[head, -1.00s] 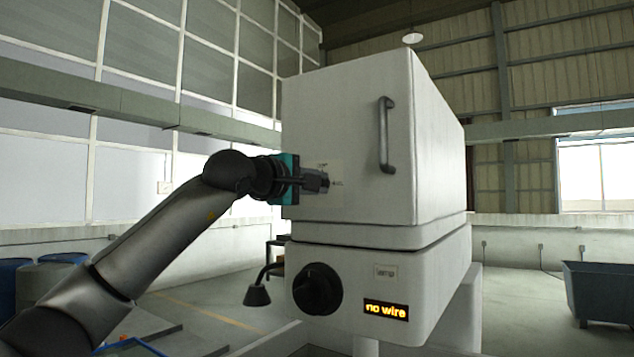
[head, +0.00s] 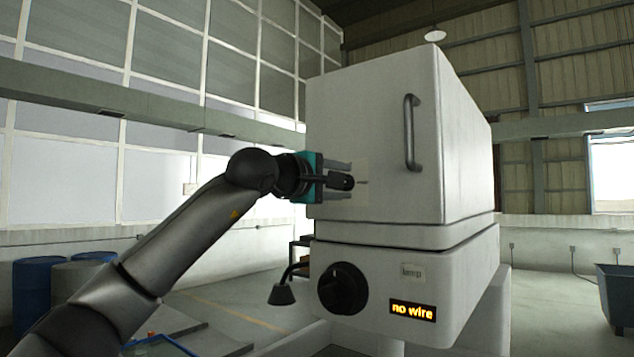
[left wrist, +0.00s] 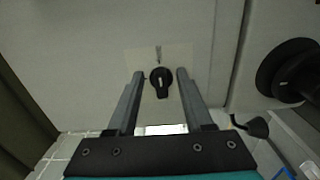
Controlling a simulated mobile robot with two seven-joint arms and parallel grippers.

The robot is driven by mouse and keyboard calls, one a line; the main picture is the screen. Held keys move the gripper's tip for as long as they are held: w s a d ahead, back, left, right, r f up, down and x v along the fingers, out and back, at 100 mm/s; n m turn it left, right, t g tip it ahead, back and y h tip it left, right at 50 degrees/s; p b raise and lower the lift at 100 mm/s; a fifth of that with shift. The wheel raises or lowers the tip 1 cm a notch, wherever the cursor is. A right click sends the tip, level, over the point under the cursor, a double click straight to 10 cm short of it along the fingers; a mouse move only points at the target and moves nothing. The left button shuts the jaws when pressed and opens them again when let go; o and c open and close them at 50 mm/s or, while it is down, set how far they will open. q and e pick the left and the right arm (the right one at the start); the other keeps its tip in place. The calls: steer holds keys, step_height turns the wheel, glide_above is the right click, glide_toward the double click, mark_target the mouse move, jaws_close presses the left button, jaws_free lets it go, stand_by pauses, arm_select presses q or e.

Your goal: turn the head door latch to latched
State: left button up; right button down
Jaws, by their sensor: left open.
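The head door latch is a small black knob with a pale pointer line, on a light plate on the white head door (head: 375,120). In the left wrist view the latch (left wrist: 160,82) sits between my left gripper's (left wrist: 160,73) two fingers, with a gap on each side. Its narrow end points down the picture, and a small dark mark shows on the plate above it. In the head view my left gripper (head: 345,174) is open at the door's lower left, its fingers partly covering the latch. My right gripper is out of view.
A grey door handle (head: 410,132) stands out right of the latch. Below are a black round knob (head: 342,288) and a display (head: 412,311) reading "no wire". A dark cone-shaped part (head: 282,294) hangs at the left. Blue barrels (head: 38,290) stand far left.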

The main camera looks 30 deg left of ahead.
arm_select(q)
steer(key=s+a+b, duration=0.2)
steer(key=s+b, duration=0.2)
steer(key=s, duration=1)
steer(key=shift+s+b, duration=0.15)
steer(key=shift+b, duration=0.2)
